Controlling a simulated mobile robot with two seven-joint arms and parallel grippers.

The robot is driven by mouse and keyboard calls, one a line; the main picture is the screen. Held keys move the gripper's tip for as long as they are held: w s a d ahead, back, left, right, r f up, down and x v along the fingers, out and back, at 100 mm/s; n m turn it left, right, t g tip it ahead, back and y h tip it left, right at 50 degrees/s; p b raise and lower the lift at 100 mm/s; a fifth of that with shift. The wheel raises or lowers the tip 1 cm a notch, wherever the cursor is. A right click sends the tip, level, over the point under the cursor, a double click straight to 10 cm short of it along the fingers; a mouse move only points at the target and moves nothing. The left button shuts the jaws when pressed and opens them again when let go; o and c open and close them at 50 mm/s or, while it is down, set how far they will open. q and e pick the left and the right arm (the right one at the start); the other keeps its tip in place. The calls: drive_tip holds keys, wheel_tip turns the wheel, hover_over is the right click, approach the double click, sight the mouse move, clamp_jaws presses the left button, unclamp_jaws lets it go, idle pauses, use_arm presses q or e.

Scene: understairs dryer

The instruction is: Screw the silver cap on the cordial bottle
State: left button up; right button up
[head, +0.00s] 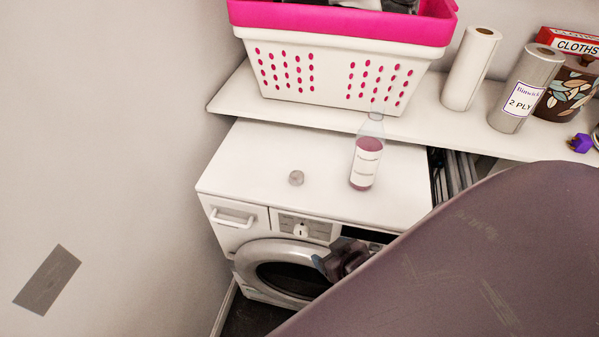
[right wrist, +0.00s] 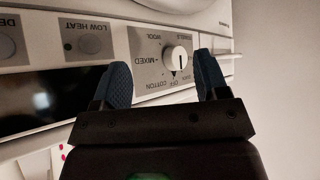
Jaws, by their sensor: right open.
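The cordial bottle (head: 367,158) stands upright on the white dryer top, with pink liquid and a white label. Its clear neck shows no cap. The silver cap (head: 296,178) lies on the dryer top to the left of the bottle, apart from it. My right gripper (head: 322,264) is in front of the dryer, below its top edge and near the round door. In the right wrist view its two blue-padded fingers (right wrist: 162,82) are spread and empty, with the dryer's control panel beyond them. Neither bottle nor cap shows in that view. My left gripper is not in view.
The dryer (head: 240,165) has a dial (head: 300,230) on its front. A shelf (head: 235,98) behind holds a pink-and-white basket (head: 335,75), paper rolls (head: 470,68) and a patterned pot (head: 572,90). A large dark rounded surface fills the lower right. The dryer top's left part is clear.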

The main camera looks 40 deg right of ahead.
wheel_tip(320, 180, up, 9)
drive_tip(key=w+d+m+g+p, duration=0.1)
drive_tip(key=d+m+g+p, duration=0.15)
drive_tip(key=p, duration=0.25)
drive_tip(key=w+d+r+m+g, duration=0.1)
drive_tip(key=w+m, duration=0.2)
drive_tip(key=w+d+r+m+g+p, duration=0.1)
drive_tip(key=w+m, duration=0.2)
drive_tip(key=w+d+r+m+g+h+p, duration=0.1)
drive_tip(key=w+r+m+g, duration=0.1)
drive_tip(key=w+m, duration=0.1)
drive_tip(key=shift+w+d+m, duration=0.1)
drive_tip(key=shift+w+m, duration=0.15)
drive_tip(key=w+r+m+g+y+p, duration=0.1)
drive_tip(key=w+r+m+g, duration=0.2)
drive_tip(key=w+r+m, duration=0.3)
drive_tip(key=w+m, duration=0.2)
drive_tip(key=m, duration=0.1)
drive_tip(key=shift+w+a+r+y+p, duration=0.2)
drive_tip(key=shift+a+r+y+p, duration=0.1)
drive_tip(key=shift+a, duration=0.1)
drive_tip(key=shift+f, duration=0.1)
hover_over(300, 173)
wheel_tip(300, 173, down, 5)
drive_tip(key=shift+s+f, duration=0.1)
drive_tip(key=shift+f, duration=0.2)
